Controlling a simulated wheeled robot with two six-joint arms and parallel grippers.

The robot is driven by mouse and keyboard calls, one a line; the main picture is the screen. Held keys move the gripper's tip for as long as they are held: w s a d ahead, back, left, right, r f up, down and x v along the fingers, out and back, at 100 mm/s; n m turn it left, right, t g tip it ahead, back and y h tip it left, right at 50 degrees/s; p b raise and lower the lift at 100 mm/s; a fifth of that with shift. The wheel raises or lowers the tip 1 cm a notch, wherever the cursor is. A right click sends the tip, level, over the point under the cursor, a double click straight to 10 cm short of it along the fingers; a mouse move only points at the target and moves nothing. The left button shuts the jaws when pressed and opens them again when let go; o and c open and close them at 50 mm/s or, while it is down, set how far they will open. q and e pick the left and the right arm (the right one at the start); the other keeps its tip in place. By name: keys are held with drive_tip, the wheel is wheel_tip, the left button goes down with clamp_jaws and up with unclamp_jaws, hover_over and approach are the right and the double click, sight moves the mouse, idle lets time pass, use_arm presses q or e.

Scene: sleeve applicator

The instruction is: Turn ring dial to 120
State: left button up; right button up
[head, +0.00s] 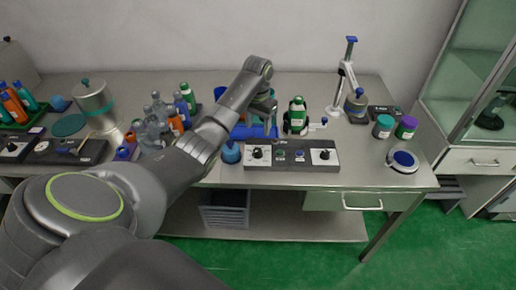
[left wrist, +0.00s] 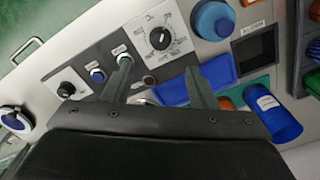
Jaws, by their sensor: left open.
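The dark control panel (head: 290,165) stands at the front of the bench. A black dial on a white scale plate (head: 258,153) is at its left end. This dial (left wrist: 160,38) shows large in the left wrist view, its scale marks too small to read surely. A second black knob (head: 323,154) on a white plate is at the panel's right end; it also shows in the left wrist view (left wrist: 67,88). I cannot tell from labels which is the ring dial. My left gripper (left wrist: 158,68) is open and empty, above the panel's back edge, apart from both knobs.
Between the knobs are small buttons (left wrist: 97,74). A blue-capped container (head: 230,152) stands just left of the panel. A blue tray (left wrist: 218,72) and a blue bottle (left wrist: 272,110) lie behind it. A green-and-white bottle (head: 296,115) stands behind. The bench front right is mostly clear.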

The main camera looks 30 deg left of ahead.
sight(258, 150)
use_arm(q)
wheel_tip(258, 150, down, 11)
drive_tip(key=shift+r, duration=0.1)
drive_tip(key=shift+c, duration=0.3)
drive_tip(key=c, duration=0.9)
